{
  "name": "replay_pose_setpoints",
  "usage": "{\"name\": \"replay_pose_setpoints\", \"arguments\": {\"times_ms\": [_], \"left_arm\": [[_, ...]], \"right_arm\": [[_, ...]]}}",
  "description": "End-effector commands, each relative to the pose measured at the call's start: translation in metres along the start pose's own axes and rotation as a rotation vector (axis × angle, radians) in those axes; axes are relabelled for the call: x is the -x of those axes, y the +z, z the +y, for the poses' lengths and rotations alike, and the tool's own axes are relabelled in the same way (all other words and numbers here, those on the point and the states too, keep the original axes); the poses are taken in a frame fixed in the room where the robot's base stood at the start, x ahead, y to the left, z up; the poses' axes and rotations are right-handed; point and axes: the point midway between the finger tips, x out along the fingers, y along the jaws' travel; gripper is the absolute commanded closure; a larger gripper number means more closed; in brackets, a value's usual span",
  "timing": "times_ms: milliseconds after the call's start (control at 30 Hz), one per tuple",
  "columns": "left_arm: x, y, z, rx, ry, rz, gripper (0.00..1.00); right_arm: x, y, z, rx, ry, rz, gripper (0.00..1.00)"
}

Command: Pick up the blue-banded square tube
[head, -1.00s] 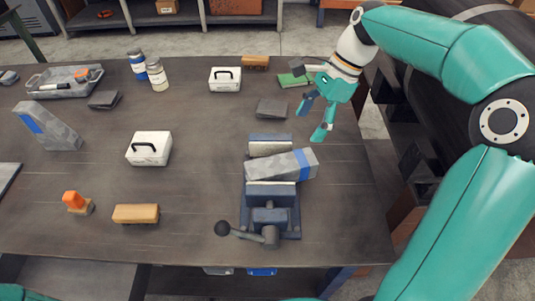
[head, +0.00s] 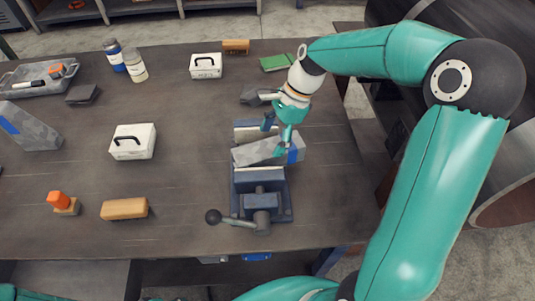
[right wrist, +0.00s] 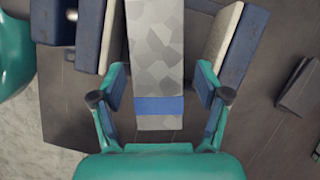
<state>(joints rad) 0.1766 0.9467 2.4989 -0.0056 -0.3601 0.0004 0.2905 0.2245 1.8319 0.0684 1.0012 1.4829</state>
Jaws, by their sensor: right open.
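The grey square tube (head: 258,152) with a blue band near its right end lies in the blue vise (head: 262,182), between its jaws, in the head view. My right gripper (head: 276,137) is at the banded end, fingers pointing down. In the right wrist view the tube (right wrist: 155,50) runs up the middle, its blue band (right wrist: 158,106) between the two open fingers (right wrist: 161,88). A gap shows on each side, so neither finger appears to touch it. The tube's far end is cut off there. My left gripper is not in view.
The vise handle (head: 232,219) sticks out at the front left. A dark block (head: 255,95) lies just behind the gripper. A grey angled piece with a blue patch (head: 35,130), white cases (head: 132,141) and a wooden block (head: 124,208) stand farther left. The table between is clear.

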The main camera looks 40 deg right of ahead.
Motion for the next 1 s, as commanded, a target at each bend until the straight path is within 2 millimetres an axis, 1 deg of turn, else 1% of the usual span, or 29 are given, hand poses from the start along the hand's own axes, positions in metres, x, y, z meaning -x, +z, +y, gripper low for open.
{"name": "replay_pose_setpoints", "arguments": {"times_ms": [300, 433, 633, 967, 1000], "left_arm": [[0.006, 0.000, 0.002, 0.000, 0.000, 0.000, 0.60], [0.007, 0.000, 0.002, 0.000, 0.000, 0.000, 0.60], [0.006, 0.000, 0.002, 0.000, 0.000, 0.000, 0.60], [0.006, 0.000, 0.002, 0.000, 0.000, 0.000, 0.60], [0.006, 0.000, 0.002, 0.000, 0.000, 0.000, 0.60]], "right_arm": [[-0.041, -0.006, 0.004, -0.001, 0.005, -0.001, 0.25], [-0.048, -0.006, 0.003, -0.001, 0.002, 0.000, 0.25], [-0.049, -0.006, 0.003, -0.001, 0.001, 0.000, 0.25], [-0.048, -0.007, 0.003, -0.002, 0.000, 0.000, 0.80], [-0.048, -0.007, 0.003, -0.002, 0.000, 0.000, 0.87]]}}
